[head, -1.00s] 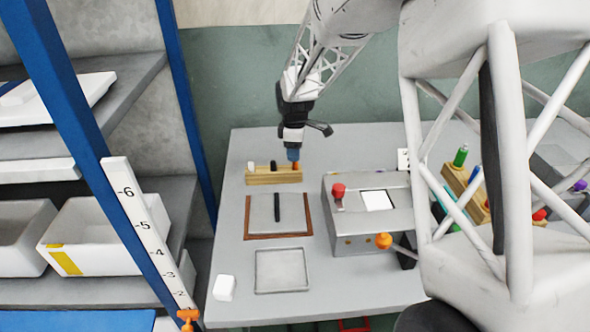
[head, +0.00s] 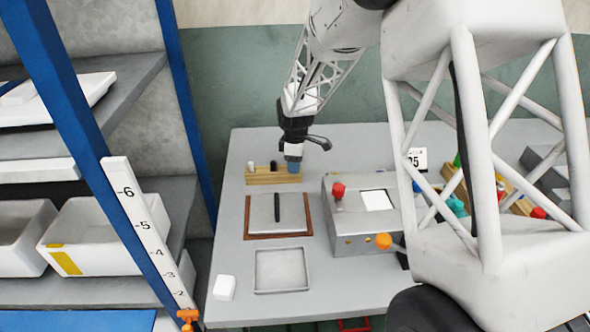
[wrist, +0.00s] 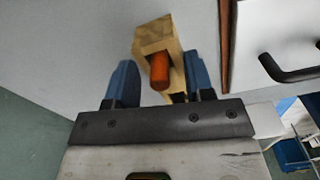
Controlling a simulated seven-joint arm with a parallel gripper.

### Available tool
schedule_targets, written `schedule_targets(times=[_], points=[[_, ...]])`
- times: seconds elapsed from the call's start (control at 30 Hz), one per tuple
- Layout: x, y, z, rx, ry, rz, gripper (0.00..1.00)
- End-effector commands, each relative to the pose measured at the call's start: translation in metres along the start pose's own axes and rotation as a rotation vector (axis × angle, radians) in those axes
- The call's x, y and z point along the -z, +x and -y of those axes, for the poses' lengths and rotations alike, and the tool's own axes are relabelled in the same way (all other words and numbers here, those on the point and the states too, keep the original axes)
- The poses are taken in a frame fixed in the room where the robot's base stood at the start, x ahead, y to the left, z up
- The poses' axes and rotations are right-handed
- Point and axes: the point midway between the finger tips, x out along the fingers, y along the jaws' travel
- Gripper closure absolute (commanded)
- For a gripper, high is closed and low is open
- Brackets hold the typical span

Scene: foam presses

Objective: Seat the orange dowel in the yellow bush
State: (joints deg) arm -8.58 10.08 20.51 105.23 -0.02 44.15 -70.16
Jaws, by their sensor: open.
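The orange dowel (wrist: 160,70) stands in the wooden block (wrist: 154,36), between the two blue fingers of my gripper (wrist: 159,76) in the wrist view. The fingers are apart, with a gap on each side of the dowel. In the head view my gripper (head: 294,168) is over the right end of the same wooden block (head: 265,179) and hides the dowel. A white peg (head: 251,167) and a black peg (head: 273,165) stand farther left in the block. I cannot make out a yellow bush in either view.
A grey press (head: 350,215) with a red knob (head: 338,190) and an orange ball handle (head: 383,241) stands right of the block. A brown-edged plate with a black handle (head: 277,207), an empty grey tray (head: 281,270) and a white cube (head: 224,288) lie nearer.

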Motion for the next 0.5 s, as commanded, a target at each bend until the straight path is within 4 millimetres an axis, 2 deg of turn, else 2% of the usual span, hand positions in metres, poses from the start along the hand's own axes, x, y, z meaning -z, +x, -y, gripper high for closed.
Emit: schedule_targets(times=[0.1,0.4,0.5], points=[[0.0000,-0.0001,0.0000,0.000,0.000,0.000,0.53],[0.0000,-0.0001,0.0000,0.000,0.000,0.000,0.99],[0.0001,-0.0003,-0.0001,0.000,0.000,0.000,1.00]])
